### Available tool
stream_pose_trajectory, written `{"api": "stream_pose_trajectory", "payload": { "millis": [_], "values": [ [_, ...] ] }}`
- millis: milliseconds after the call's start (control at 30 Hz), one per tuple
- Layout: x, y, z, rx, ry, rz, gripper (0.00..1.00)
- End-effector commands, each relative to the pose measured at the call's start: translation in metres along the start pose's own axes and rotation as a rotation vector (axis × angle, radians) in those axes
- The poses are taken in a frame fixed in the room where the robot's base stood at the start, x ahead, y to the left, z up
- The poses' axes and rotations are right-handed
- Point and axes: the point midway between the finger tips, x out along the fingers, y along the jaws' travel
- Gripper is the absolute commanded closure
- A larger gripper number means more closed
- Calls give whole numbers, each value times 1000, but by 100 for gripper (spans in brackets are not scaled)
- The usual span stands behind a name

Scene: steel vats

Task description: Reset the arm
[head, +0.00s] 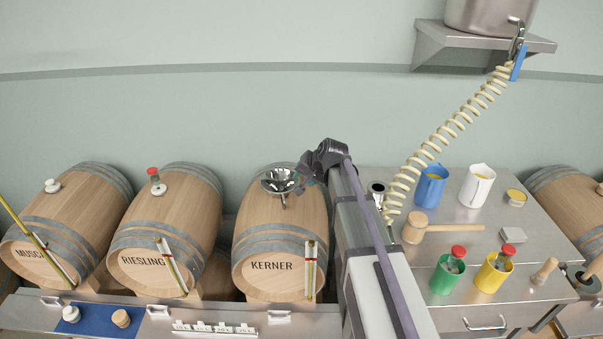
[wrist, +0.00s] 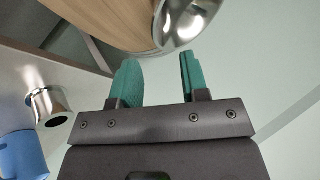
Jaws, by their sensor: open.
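My gripper (head: 306,182) is at the end of my raised arm, just right of the steel funnel (head: 279,181) on top of the KERNER barrel (head: 272,235). In the wrist view my gripper (wrist: 159,75) has its two green fingers spread apart with nothing between them. The funnel's shiny rim (wrist: 183,35) shows just beyond the fingertips, and the barrel's wood (wrist: 110,18) is behind it. I cannot tell whether a finger touches the funnel. My arm hides part of the bench right of this barrel.
A steel bench (head: 455,222) on the right holds a blue jug (head: 431,186), a white jug (head: 477,186), a mallet (head: 417,228), green (head: 446,274) and yellow (head: 494,272) cups. A coiled hose (head: 440,137) hangs beside my arm. The wall area above the barrels is clear.

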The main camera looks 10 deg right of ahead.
Motion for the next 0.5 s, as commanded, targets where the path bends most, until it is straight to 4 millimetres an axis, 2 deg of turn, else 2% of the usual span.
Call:
{"api": "stream_pose_trajectory", "payload": {
  "millis": [267, 333, 367, 433, 467, 500],
  "values": [
    [2, 1, 0, -3, -1, 0, 59],
    [0, 6, 9, -50, -39, 26, 59],
    [-3, 12, 19, -82, -68, 53, 59],
    [-19, 33, 55, -169, -149, 132, 59],
    [-27, 42, 76, -211, -190, 169, 59],
    [-40, 55, 106, -271, -248, 223, 59]
  ]
}}
